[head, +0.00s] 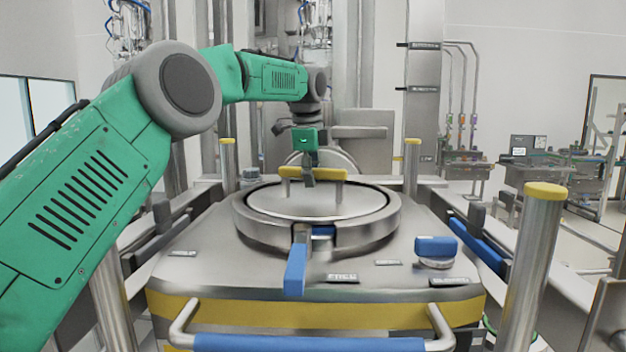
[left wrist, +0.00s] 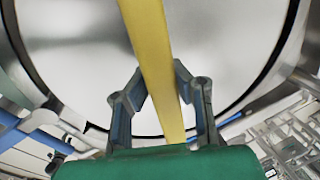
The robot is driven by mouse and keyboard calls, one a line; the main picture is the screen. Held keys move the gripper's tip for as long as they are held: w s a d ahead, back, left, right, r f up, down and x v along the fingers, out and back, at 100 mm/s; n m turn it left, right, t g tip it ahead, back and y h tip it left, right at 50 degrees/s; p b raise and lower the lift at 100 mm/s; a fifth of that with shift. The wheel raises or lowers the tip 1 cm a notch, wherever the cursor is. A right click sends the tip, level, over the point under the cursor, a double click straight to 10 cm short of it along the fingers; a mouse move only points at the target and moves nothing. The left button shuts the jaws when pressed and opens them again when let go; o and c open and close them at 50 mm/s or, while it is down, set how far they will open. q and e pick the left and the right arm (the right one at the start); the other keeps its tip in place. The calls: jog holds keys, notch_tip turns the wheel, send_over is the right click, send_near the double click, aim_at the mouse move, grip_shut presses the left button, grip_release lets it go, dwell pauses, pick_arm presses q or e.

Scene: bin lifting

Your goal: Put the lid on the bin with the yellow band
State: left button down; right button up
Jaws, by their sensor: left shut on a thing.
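The bin is a broad steel body with a yellow band (head: 330,312) around its front and a raised round steel rim (head: 262,236) on top. The round metal lid (head: 318,205) lies level within the rim's outline, with its yellow bar handle (head: 330,175) upright on it. My left gripper (head: 308,178) is shut on the handle from above. In the left wrist view, the fingers (left wrist: 160,76) stand on both sides of the yellow handle (left wrist: 152,45), and a dark gap runs around the lid's edge. I cannot tell whether the lid is fully seated. My right gripper is not in view.
A blue clamp lever (head: 295,270) sticks out from the rim's front. A blue-topped knob (head: 436,247) is on the bin top at right. Steel posts with yellow caps (head: 545,190) stand around the bin. A blue push bar (head: 310,343) crosses the front.

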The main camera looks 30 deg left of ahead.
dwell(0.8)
pick_arm(q)
jog(key=c, duration=1.4)
grip_release()
jog(key=shift+s+f, duration=0.15)
jog(key=shift+f, duration=0.15)
jog(key=v, duration=0.7)
jog(key=shift+r, duration=0.4)
jog(key=shift+a, duration=0.15)
